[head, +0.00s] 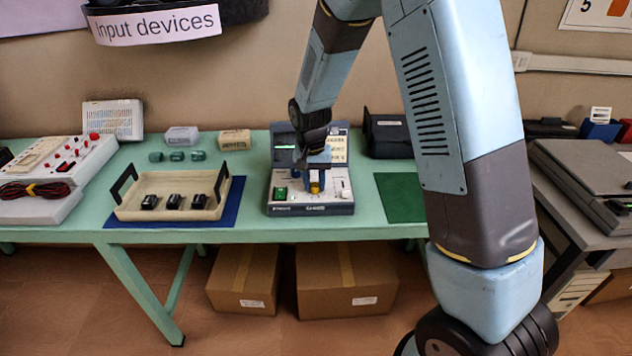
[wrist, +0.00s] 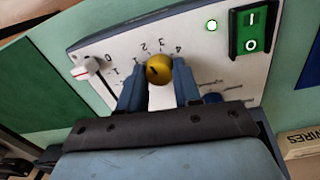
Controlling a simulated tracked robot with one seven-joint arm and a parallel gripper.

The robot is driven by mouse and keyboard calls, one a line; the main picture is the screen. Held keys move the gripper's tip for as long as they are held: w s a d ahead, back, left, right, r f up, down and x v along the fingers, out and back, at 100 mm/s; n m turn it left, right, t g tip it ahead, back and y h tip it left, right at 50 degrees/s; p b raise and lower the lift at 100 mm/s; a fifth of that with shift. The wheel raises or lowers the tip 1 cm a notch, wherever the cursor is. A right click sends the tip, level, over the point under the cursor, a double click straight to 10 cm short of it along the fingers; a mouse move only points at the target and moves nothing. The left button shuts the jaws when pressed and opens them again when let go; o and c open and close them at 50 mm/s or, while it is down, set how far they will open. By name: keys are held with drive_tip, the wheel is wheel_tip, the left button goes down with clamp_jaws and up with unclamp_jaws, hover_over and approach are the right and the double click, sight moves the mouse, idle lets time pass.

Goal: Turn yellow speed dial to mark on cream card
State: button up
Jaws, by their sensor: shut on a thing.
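The yellow dial (head: 315,188) sits on the pale top panel of a grey bench device (head: 310,209). In the wrist view the dial (wrist: 158,69) is round, with a short dark mark on its face and a printed scale up to 4 around it. I cannot read its exact setting. My gripper (wrist: 159,82) is shut on the dial, one blue finger on each side. In the head view my gripper (head: 314,180) reaches down to the panel. A cream card (head: 338,150) stands on the device's raised back part, partly behind my arm; its writing is too small to read.
The panel also has a green rocker switch (wrist: 249,31), a lit green lamp (wrist: 211,25) and a white slider (wrist: 85,69). A cream tray (head: 150,212) stands to the left, a black case (head: 388,137) to the back right. A green mat (head: 398,195) lies clear at right.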

sight(312, 185)
drive_tip(key=n, duration=0.4)
drive_tip(key=shift+n, duration=2.2)
drive_tip(key=o, duration=1)
drive_tip(key=shift+o, duration=0.2)
wheel_tip(312, 185, up, 14)
drive_tip(key=shift+s+a+f, duration=0.2)
drive_tip(key=shift+a, duration=0.1)
